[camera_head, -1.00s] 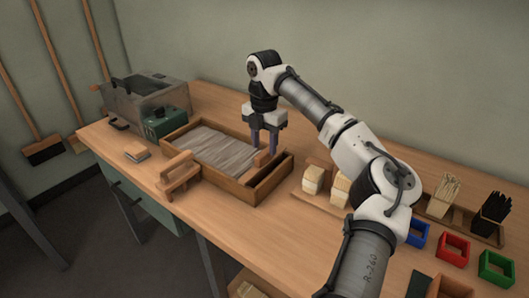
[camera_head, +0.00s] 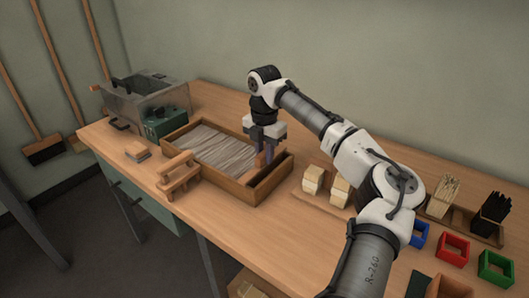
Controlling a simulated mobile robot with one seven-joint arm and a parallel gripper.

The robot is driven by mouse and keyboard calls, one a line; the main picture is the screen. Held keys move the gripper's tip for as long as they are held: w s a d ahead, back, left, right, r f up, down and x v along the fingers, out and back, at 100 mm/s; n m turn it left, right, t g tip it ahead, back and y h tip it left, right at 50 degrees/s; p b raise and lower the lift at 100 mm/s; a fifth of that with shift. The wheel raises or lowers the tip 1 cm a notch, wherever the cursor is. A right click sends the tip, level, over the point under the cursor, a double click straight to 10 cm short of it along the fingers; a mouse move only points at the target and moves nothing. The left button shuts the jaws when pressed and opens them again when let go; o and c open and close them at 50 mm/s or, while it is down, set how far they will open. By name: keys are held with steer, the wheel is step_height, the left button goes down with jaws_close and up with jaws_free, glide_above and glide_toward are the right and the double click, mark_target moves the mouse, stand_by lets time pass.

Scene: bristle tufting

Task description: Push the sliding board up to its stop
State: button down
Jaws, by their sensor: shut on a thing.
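A wooden box (camera_head: 236,201) stands on the bench, with a grey bundle of bristle fibre (camera_head: 212,147) lying in its left and middle part. A small upright wooden piece, apparently the handle of the sliding board (camera_head: 262,158), stands at the right end of the fibre. My gripper (camera_head: 265,150) reaches down from above and is shut on this piece. The board's lower part is hidden by the fibre, box and fingers. An empty strip of the box shows to the right of the board. I cannot tell whether the board touches the fibre.
A wooden stand (camera_head: 178,178) is at the box's front left corner. A grey metal machine (camera_head: 145,97) with a green unit (camera_head: 166,122) stands at the back left. Pale blocks (camera_head: 313,180) and red (camera_head: 453,248), green and blue bins are to the right.

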steer(key=shift+w+a+r+p, duration=0.2)
steer(key=shift+a+p, duration=0.05)
steer(key=shift+p, duration=0.15)
steer(key=w+a+p, duration=0.7)
steer(key=a+p, duration=0.2)
steer(key=a, duration=0.1)
steer(key=shift+w, duration=0.25)
steer(key=shift+r, duration=0.1)
steer(key=c, duration=1.7)
jaws_free()
steer(key=o, duration=0.4)
steer(key=shift+a+f, duration=0.1)
steer(key=shift+f, duration=0.1)
